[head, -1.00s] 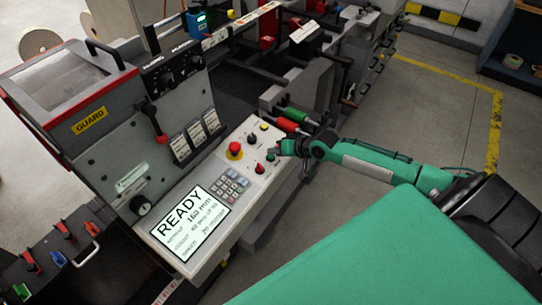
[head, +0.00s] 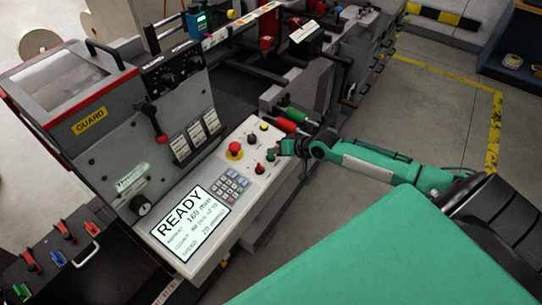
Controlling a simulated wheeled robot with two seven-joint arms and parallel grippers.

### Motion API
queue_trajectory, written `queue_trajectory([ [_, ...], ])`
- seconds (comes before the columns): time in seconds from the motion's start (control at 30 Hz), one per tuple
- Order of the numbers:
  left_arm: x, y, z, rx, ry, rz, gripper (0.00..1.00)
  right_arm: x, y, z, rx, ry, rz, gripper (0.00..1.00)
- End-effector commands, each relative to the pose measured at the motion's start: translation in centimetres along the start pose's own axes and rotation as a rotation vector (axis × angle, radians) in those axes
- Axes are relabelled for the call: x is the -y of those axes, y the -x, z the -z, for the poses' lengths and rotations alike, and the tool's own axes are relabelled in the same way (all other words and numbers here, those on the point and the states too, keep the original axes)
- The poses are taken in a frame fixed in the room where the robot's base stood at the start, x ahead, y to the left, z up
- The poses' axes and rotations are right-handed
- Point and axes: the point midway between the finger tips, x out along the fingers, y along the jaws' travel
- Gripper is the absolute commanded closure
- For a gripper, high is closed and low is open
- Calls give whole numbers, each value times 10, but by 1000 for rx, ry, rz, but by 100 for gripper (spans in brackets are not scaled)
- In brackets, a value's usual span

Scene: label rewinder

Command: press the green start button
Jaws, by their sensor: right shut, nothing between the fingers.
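The control panel (head: 207,226) of the label rewinder is a light slanted console. The green start button (head: 271,157) is a small spot near the panel's right edge, partly hidden by my right gripper. My right gripper (head: 275,151) is shut and empty, its tips right at the green button. I cannot tell whether they touch it. The arm reaches in from the right. The panel's screen (head: 190,222) reads READY. My left gripper is out of view.
A red mushroom button (head: 235,149) on a yellow base, a black knob (head: 252,139), a red button (head: 259,168) and a keypad (head: 229,186) lie close by. Red and green handles (head: 287,124) stick out behind my gripper. The floor to the right is clear.

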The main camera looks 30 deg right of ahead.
Motion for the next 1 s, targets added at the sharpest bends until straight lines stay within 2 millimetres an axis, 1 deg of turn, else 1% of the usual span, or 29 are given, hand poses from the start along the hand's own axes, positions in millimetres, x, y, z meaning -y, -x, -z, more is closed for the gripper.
queue_trajectory([
  [0.23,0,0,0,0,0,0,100,0,0,0,0,0,0,100],
  [0.5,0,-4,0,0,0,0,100,-5,-6,-4,0,0,0,100],
  [1.0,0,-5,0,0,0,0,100,-5,-7,-5,0,0,0,100],
])
